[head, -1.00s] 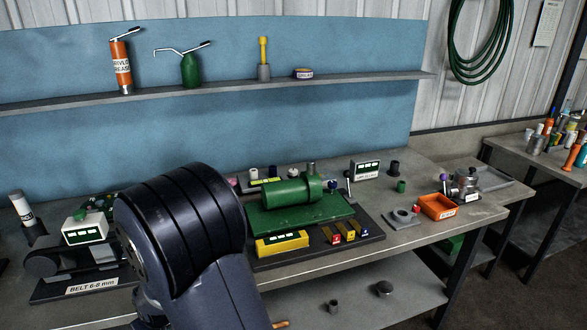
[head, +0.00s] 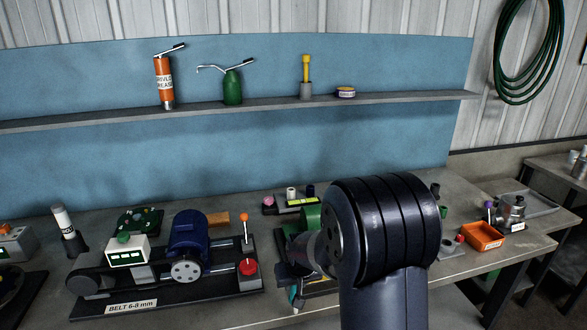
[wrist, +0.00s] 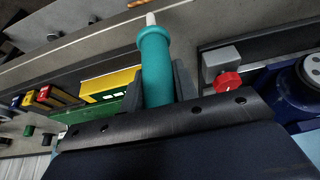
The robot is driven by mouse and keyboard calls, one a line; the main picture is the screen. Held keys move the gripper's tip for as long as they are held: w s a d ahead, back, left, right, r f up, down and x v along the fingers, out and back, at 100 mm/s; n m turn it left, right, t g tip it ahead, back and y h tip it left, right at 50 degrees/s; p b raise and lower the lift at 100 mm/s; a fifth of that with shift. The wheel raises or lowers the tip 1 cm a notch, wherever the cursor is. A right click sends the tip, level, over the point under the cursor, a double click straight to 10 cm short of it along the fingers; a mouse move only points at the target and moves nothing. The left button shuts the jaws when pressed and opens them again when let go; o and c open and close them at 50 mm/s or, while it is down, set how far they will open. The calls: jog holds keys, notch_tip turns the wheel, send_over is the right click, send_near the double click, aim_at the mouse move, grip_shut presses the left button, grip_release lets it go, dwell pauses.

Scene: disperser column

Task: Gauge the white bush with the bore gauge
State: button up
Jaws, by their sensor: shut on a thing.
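My gripper (wrist: 158,78) is shut on a teal cylinder with a pale narrow tip, which I take to be the bore gauge (wrist: 155,62). The gauge points away from the wrist, above the bench's front edge. I cannot make out the bush in the wrist view.
A belt machine with a blue motor (head: 188,240), red knob (head: 248,267) and upright lever (head: 245,230) stands left of my arm. The green machine (head: 308,215) is mostly behind my arm. An orange tray (head: 483,236) lies at the right.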

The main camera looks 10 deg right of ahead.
jog(key=w+r, duration=0.4)
jog(key=w, duration=0.5)
jog(key=w+r, duration=0.4)
jog(key=w, duration=0.4)
jog(key=w+r, duration=0.4)
jog(key=w, duration=0.5)
jog(key=shift+w+r, duration=0.3)
jog(key=shift+r, duration=0.05)
